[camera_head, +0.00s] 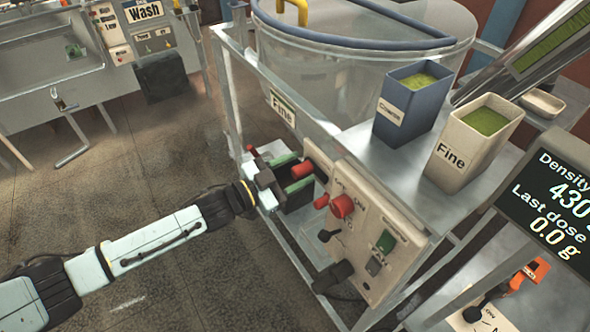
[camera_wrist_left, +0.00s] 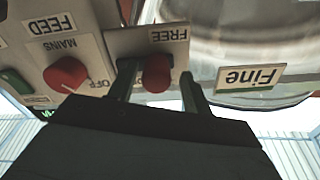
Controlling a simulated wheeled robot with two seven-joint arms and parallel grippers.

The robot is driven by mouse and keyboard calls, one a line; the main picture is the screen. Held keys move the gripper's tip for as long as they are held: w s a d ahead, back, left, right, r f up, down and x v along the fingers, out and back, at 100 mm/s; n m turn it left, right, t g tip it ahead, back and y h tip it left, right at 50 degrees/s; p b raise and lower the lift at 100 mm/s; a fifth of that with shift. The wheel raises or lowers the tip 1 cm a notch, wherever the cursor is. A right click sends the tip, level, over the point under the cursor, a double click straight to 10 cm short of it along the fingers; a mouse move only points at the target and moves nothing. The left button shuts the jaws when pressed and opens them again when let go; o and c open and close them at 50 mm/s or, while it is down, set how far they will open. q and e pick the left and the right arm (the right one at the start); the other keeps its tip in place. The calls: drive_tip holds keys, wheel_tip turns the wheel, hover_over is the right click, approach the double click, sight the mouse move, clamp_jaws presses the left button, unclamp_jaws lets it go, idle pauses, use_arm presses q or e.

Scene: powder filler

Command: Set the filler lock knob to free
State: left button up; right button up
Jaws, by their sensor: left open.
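The filler lock knob is the small red knob (camera_wrist_left: 157,73) on a light plate marked FREE (camera_wrist_left: 168,36), which appears upside down in the left wrist view. It also shows as the upper red knob (camera_head: 302,170) in the head view. My left gripper (camera_wrist_left: 160,88) is open, with one dark finger on each side of this knob. A visible contact between fingers and knob cannot be made out. In the head view the left gripper (camera_head: 292,180) reaches the panel from the left. The knob's pointer direction is unclear. My right gripper is not in view.
The larger red MAINS knob (camera_wrist_left: 66,75) sits beside the lock plate. A green button (camera_head: 386,242) is on the same panel (camera_head: 378,220). A metal frame post (camera_head: 228,85) stands close to the left gripper. Blue (camera_head: 412,100) and cream (camera_head: 471,143) powder bins stand above.

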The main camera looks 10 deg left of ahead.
use_arm(q)
drive_tip(key=shift+a, duration=0.1)
drive_tip(key=v, duration=1.3)
drive_tip(key=shift+s+a, duration=0.1)
